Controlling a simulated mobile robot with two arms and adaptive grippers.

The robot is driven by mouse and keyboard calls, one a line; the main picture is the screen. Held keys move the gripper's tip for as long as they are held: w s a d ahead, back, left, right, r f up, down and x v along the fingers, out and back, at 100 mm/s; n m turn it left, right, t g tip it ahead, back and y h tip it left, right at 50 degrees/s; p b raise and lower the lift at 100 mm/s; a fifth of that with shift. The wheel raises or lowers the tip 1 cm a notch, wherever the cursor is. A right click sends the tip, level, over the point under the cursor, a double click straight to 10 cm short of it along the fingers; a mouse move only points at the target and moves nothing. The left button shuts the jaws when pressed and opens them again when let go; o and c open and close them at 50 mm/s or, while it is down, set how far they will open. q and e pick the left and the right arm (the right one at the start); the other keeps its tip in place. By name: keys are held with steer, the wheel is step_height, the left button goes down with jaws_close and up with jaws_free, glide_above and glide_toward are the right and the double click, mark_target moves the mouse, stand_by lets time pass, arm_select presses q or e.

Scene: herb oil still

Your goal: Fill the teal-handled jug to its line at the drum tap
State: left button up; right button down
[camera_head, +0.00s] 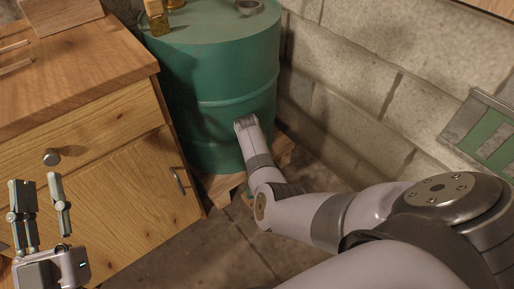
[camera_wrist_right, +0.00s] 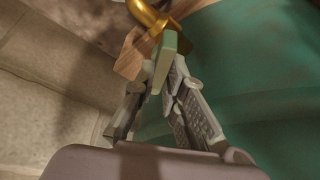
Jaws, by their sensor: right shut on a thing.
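The green drum (camera_head: 215,85) stands upright beside the cabinet, and its curved side fills the right of the right wrist view (camera_wrist_right: 260,70). A curved brass part that looks like the tap (camera_wrist_right: 147,14) shows at the top of that view. My right gripper (camera_wrist_right: 166,84) is shut on a pale green handle-like piece (camera_wrist_right: 165,58) just below the brass. I cannot tell whether this piece belongs to the tap or the jug. No jug body or fill line can be made out. My left gripper (camera_head: 40,184) is open and empty in front of the cabinet.
The drum rests on a wooden pallet (camera_head: 218,187). A wooden cabinet (camera_head: 125,170) stands close to its left. An amber bottle (camera_head: 157,18) stands on the drum. A block wall (camera_head: 350,95) is close on the right. The floor (camera_head: 225,240) in front is clear.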

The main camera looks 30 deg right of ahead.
stand_by(0.4)
steer(key=c, duration=1.7)
jaws_free()
steer(key=shift+o, duration=0.2)
steer(key=shift+v, duration=3.8)
